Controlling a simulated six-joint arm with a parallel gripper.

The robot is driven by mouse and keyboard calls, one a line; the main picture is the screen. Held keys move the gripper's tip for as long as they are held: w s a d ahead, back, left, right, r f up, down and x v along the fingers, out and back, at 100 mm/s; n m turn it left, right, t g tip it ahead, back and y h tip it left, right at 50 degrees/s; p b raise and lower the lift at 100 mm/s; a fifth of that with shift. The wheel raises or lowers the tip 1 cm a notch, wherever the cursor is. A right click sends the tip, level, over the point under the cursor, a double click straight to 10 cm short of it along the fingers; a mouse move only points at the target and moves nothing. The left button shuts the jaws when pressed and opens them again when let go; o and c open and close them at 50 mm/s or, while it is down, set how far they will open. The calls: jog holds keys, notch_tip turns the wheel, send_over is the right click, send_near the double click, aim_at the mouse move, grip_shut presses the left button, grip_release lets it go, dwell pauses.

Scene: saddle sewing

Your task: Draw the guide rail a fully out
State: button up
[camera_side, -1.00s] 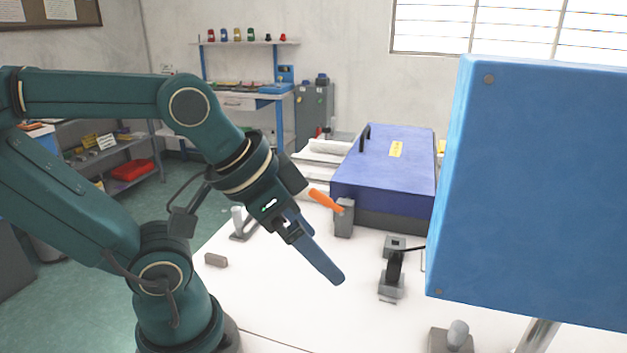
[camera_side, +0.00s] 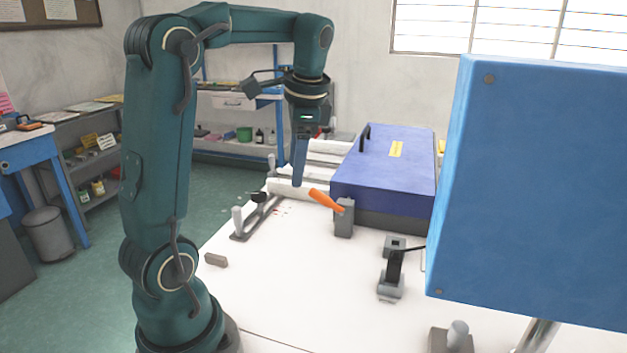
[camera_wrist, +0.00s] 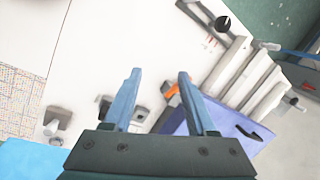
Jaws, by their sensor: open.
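A slim grey rail (camera_side: 254,219) lies on the white table left of the purple-blue box, with a round black knob (camera_side: 258,197) on it. In the wrist view the grey rail (camera_wrist: 195,14) and its knob (camera_wrist: 223,24) are at the upper right. No label shows, so I cannot tell whether this is guide rail a. My gripper (camera_side: 298,183) points down just right of the rail, near the white bars. In the wrist view my gripper (camera_wrist: 159,72) has its blue fingers wide apart with nothing between them.
The purple-blue box (camera_side: 385,180) stands right of my gripper, with an orange lever (camera_side: 326,200) at its near corner. White bars (camera_side: 292,190) lie behind. A large blue panel (camera_side: 530,190) blocks the right. The table's near left is mostly clear, with a small grey block (camera_side: 216,260).

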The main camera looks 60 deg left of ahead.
aim_at(238, 207)
jog(key=s+a+f+n+g+h, duration=0.1)
jog(key=s+a+f, duration=0.1)
jog(key=a+f, duration=0.1)
jog(key=s+a+f+n+g+h, duration=0.1)
jog(key=s+a+f, duration=0.1)
jog(key=a+f, duration=0.2)
jog(key=s+a+f+n+g+h, duration=0.1)
jog(key=s+a+f+g, duration=0.1)
jog(key=a, duration=0.5)
jog(key=shift+s+a+f+n, duration=0.15)
jog(key=shift+s+f, duration=0.1)
jog(key=shift+f, duration=0.4)
jog(key=shift+s+d+f+n, duration=0.15)
jog(key=shift+s+f, duration=0.1)
jog(key=shift+f, duration=0.35)
jog(key=shift+x, duration=2.4)
grip_shut()
